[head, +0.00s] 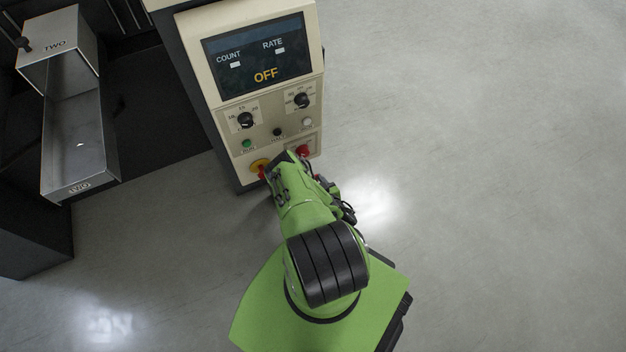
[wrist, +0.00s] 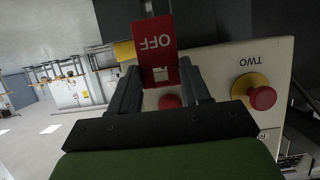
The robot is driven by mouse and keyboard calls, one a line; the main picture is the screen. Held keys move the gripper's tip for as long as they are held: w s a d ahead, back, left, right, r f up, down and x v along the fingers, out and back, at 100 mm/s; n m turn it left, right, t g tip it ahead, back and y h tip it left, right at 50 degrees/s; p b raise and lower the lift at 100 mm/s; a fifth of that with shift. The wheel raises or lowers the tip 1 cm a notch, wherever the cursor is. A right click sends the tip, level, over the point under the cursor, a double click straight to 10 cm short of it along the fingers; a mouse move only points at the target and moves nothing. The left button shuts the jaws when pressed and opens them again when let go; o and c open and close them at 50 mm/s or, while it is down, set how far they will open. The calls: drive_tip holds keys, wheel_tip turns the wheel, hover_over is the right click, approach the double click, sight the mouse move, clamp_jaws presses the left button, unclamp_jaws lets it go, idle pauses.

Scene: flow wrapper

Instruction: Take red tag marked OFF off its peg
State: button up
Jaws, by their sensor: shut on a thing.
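The red tag marked OFF (wrist: 153,38) shows in the wrist view, its lettering upside down. My gripper (wrist: 160,74) is shut on the lower part of the tag, with one finger on each side. I cannot tell whether the tag is still on its peg. In the head view my gripper (head: 288,164) is at the lower front of the cream control panel (head: 272,112). Red (head: 303,151) shows just beyond it there, and I cannot tell if this is the tag or a knob.
A red emergency button on a yellow base (wrist: 262,97) sits right of my gripper in the wrist view, under the word TWO. A red knob (wrist: 170,101) shows between the fingers. In the head view, a metal chute (head: 80,130) stands left; the floor right is clear.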

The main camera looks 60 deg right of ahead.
drive_tip(key=shift+s+a+b, duration=0.25)
drive_tip(key=shift+s+a, duration=0.05)
drive_tip(key=shift+s, duration=0.2)
drive_tip(key=shift+s+a+b, duration=0.25)
drive_tip(key=shift+s+a, duration=0.05)
drive_tip(key=shift+s, duration=0.2)
